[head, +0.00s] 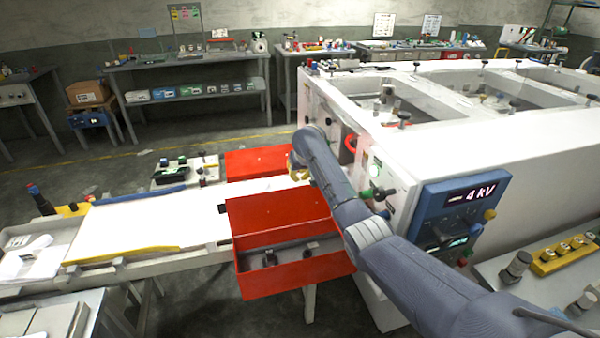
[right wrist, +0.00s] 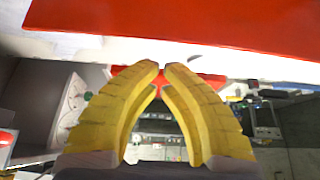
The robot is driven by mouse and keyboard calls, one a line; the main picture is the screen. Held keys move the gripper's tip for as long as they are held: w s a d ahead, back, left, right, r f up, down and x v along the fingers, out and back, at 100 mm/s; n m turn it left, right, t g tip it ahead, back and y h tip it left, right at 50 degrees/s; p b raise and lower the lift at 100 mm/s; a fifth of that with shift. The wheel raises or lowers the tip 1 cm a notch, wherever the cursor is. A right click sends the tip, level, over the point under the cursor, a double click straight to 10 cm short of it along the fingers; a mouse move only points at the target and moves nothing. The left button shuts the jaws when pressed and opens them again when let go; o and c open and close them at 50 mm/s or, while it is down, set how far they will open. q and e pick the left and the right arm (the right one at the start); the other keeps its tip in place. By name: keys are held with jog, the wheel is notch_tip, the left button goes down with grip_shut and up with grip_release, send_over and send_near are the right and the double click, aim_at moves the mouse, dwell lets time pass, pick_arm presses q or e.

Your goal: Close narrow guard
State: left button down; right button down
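Two red guards stand over the white belt of the machine in the head view. The near, larger red guard (head: 280,218) has an open dark front with black parts inside. The far, smaller red guard (head: 258,162) lies behind the belt. My right gripper (head: 298,170), with yellow fingers, is beside the guards, partly hidden by my arm. In the right wrist view its fingertips (right wrist: 162,68) nearly meet with nothing clearly held between them. A red bar (right wrist: 210,80) shows behind the tips, and a large red surface (right wrist: 190,22) fills the top. My left gripper is not in view.
The white machine body (head: 430,140) stands close on the right, with a red handle (head: 350,143), knobs and a blue 4 kV panel (head: 460,215). The belt (head: 150,220) runs left.

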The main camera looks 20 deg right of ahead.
jog(key=shift+s+a+r, duration=0.1)
jog(key=shift+s+r, duration=0.1)
jog(key=shift+s, duration=0.75)
jog(key=shift+s+a+r, duration=0.1)
jog(key=shift+s+r, duration=0.05)
jog(key=shift+s, duration=0.8)
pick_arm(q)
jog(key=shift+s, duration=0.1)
pick_arm(e)
jog(key=shift+s, duration=0.1)
